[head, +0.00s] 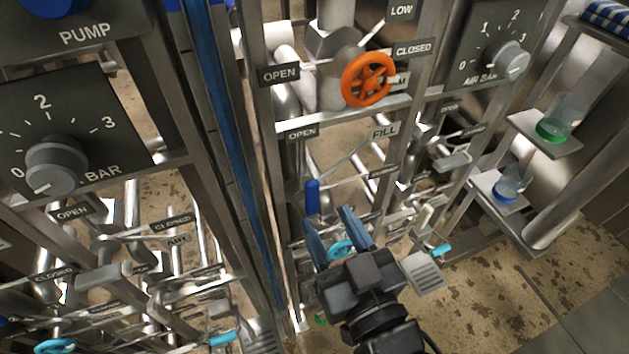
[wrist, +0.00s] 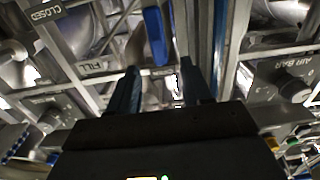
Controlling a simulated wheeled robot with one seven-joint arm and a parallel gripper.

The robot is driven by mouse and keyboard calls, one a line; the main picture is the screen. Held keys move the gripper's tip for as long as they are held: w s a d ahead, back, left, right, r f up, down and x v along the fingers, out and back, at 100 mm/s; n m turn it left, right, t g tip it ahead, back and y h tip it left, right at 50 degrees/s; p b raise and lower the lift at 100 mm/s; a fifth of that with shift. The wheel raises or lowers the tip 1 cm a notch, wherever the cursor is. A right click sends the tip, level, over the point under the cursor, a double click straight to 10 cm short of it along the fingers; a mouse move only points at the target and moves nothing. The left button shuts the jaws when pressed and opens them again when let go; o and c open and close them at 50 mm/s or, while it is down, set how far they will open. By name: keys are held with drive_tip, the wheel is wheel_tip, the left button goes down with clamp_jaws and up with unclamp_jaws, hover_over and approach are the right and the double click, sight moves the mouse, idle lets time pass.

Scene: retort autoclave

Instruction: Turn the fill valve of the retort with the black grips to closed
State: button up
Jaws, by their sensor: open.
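The fill valve's blue lever handle (head: 312,197) hangs pointing down below an OPEN plate (head: 301,133), left of the FILL plate (head: 384,132). In the wrist view the blue handle (wrist: 155,38) shows just beyond my fingertips, between their lines. My gripper (head: 328,214) is open and empty, its two blue fingers pointing toward the handle from below. In the wrist view my gripper (wrist: 160,68) shows a gap between the fingers. I see no contact with the handle. The valve body is partly hidden by frame bars. I cannot make out black grips on the retort.
An orange handwheel (head: 368,80) sits above the FILL plate. Steel bars and pipes crowd both sides. An air bar knob (head: 507,58) is at upper right. Shelves (head: 547,143) with flasks stand at right. A light blue wheel (head: 342,249) lies behind my fingers.

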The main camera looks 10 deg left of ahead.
sight(314, 194)
drive_tip(key=p+x, duration=0.1)
drive_tip(key=x, duration=0.6)
drive_tip(key=shift+w+a+p, duration=0.15)
drive_tip(key=shift+w+p, duration=0.1)
drive_tip(key=shift+p, duration=0.1)
clamp_jaws()
